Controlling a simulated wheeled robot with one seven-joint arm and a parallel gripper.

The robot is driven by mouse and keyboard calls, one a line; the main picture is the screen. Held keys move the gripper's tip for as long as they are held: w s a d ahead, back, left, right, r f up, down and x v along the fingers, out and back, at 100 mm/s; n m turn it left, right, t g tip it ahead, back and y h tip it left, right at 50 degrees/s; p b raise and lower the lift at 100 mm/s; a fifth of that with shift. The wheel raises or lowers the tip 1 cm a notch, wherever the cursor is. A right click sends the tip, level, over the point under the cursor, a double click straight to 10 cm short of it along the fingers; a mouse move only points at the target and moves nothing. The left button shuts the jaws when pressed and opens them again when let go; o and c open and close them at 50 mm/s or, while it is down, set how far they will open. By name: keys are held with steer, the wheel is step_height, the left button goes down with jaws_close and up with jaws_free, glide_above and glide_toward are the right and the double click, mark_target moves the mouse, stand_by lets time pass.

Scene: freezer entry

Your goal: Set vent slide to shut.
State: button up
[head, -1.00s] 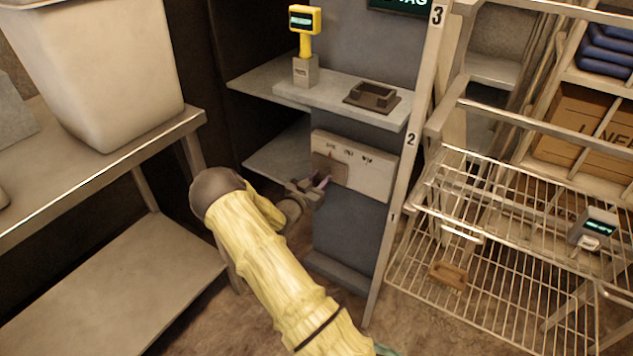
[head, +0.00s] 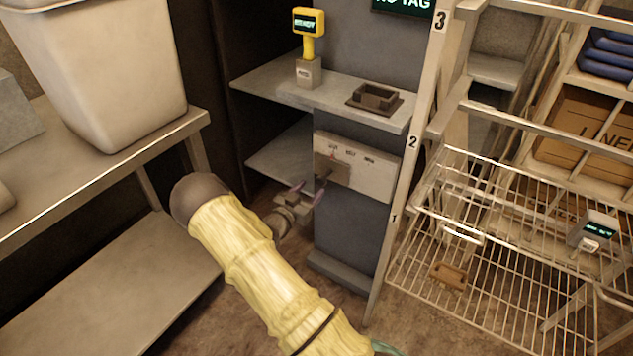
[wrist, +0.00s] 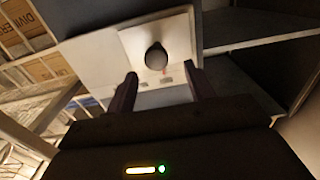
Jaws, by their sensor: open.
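The vent slide is a grey-brown plate (head: 328,170) with a dark knob, at the left end of a pale panel (head: 372,178) on the blue-grey column. Small labels run along the panel's top, with a red mark near the leftmost; I cannot read them surely. In the wrist view the dark round knob (wrist: 156,57) stands out from its lighter plate (wrist: 133,40). My gripper (head: 309,192) is open and empty, just left of and below the slide. In the wrist view its fingertips (wrist: 162,80) are apart, with the knob ahead between them, seemingly not gripped.
Above the panel a shelf (head: 290,91) holds a yellow display post (head: 308,40) and a dark bracket (head: 375,98). A ladder-like upright (head: 412,150) and wire rack (head: 490,235) stand close on the right. A steel table (head: 130,155) with a white bin (head: 105,80) is at left.

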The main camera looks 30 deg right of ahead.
steer(key=p+v, duration=0.1)
steer(key=v, duration=1)
steer(key=shift+w+a+r, duration=0.1)
